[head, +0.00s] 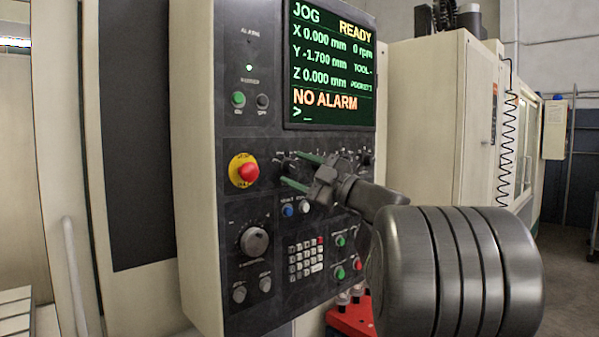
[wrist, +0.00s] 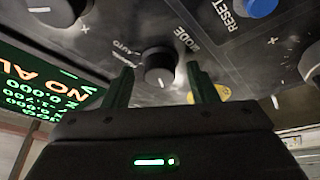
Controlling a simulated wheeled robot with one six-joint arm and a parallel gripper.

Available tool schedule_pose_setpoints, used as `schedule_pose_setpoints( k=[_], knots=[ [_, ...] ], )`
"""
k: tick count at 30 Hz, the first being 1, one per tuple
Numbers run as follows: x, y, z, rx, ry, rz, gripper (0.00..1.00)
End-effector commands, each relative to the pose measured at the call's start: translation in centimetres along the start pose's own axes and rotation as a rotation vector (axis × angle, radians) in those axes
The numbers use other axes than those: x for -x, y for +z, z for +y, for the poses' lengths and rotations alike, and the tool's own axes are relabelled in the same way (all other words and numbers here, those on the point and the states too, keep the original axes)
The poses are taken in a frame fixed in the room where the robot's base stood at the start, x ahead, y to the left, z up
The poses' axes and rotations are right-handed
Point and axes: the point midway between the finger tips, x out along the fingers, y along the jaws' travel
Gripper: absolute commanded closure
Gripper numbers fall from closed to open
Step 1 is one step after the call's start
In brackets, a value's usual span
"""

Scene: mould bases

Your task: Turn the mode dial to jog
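The mode dial (wrist: 158,68) is a small black round knob beside the word MODE in the wrist view. Its white pointer line faces the bottom of that view, and a label AUTO is at its upper left. In the head view the dial (head: 285,163) is small and dark. My gripper (wrist: 161,72) is open, with one green finger on each side of the dial and gaps visible between. In the head view my gripper (head: 291,166) is at the panel. The screen (head: 331,65) reads JOG, READY and NO ALARM.
A red emergency button (head: 248,172) on a yellow ring is left of the dial. Below are a blue button (head: 288,211), a keypad (head: 305,258) and a large handwheel (head: 254,241). In the wrist view, a blue RESET button (wrist: 261,7) and another black knob (wrist: 58,10) are near.

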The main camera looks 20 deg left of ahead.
Motion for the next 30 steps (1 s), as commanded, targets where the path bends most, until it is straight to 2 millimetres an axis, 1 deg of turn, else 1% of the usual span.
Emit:
schedule_pose_setpoints(
  k=[7, 11, 14, 21, 24, 27, 30],
  knots=[
    [0.1, 0.0, 0.0, 0.000, 0.000, 0.000, 0.47],
    [1.2, 0.1, -0.1, 0.000, 0.001, -0.001, 0.47],
    [2.9, 0.2, -0.1, 0.000, 0.002, -0.003, 0.47],
    [8.1, 0.2, -0.1, 0.001, 0.003, -0.005, 0.47],
    [10.0, 0.2, -0.1, 0.001, 0.002, -0.003, 0.47],
    [11.6, 0.1, -0.1, 0.000, 0.002, -0.004, 0.47],
    [12.7, 0.1, -0.1, 0.001, 0.001, -0.002, 0.47]
  ],
)
